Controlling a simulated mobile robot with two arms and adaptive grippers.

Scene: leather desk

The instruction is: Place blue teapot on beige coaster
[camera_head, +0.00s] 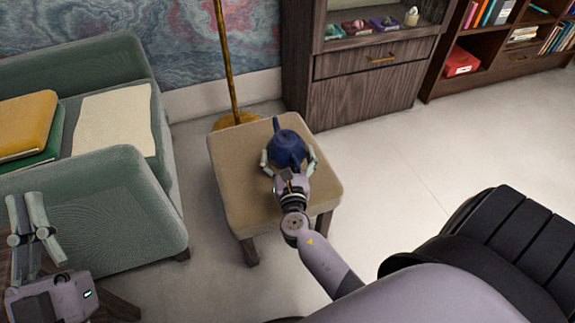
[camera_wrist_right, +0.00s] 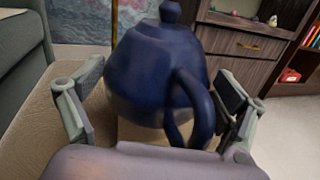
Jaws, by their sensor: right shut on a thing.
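The blue teapot (camera_head: 287,148) is over the beige-topped stool (camera_head: 235,188), its spout pointing to the far side and its handle toward me. My right gripper (camera_head: 288,163) is shut on the teapot, with one finger on each side of it. In the right wrist view the teapot (camera_wrist_right: 160,75) fills the space between the fingers of this gripper (camera_wrist_right: 160,110). I cannot tell whether its base touches the stool. My left gripper (camera_head: 27,207) is open and empty at the lower left.
A dark cabinet (camera_head: 365,95) and a bookshelf (camera_head: 490,75) are at the back. The floor right of the stool is clear.

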